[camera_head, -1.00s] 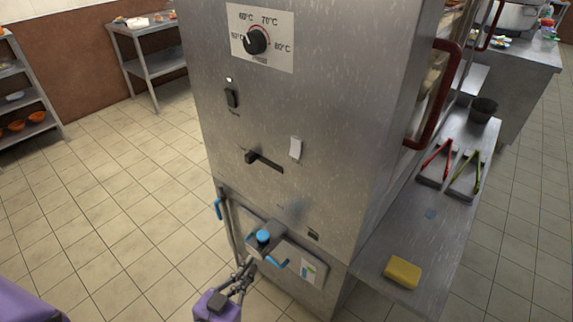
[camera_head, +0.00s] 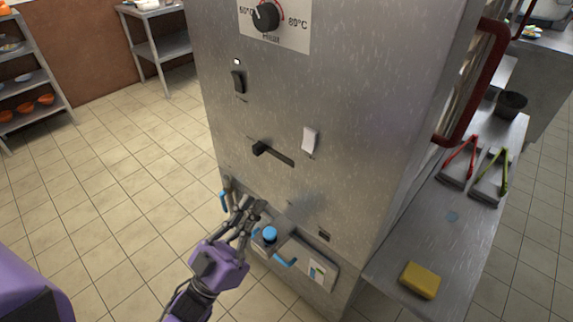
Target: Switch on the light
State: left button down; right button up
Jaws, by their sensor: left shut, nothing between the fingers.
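A tall steel cabinet (camera_head: 345,65) carries several controls on its front panel. A white rocker switch (camera_head: 310,141) sits right of centre. A black rocker switch (camera_head: 238,82) sits at the upper left, under a small white indicator (camera_head: 237,62). The labels are too small to read, so I cannot tell which one is for the light. My left gripper (camera_head: 243,204) is shut and empty, low in front of the cabinet, below and left of the white switch. It hides part of the cabinet's lower front. My right gripper is out of view.
A black slider lever (camera_head: 259,148) lies between the switches and my gripper. A temperature dial (camera_head: 265,17) is above. A side shelf holds tongs and a yellow sponge (camera_head: 420,280). Floor at left is clear.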

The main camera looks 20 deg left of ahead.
aim_at(309, 141)
pick_arm(q)
jog(key=w+f+p+x, duration=0.1)
jog(key=f+p+x, duration=0.1)
jog(key=x, duration=1)
jog(key=shift+w+d+p, duration=0.3)
jog(key=shift+w+d, duration=0.05)
jog(key=shift+w, duration=0.3)
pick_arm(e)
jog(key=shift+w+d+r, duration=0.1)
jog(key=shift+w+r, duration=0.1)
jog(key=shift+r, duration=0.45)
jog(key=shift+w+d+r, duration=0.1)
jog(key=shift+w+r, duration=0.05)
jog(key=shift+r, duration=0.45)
pick_arm(q)
jog(key=shift+r, duration=0.1)
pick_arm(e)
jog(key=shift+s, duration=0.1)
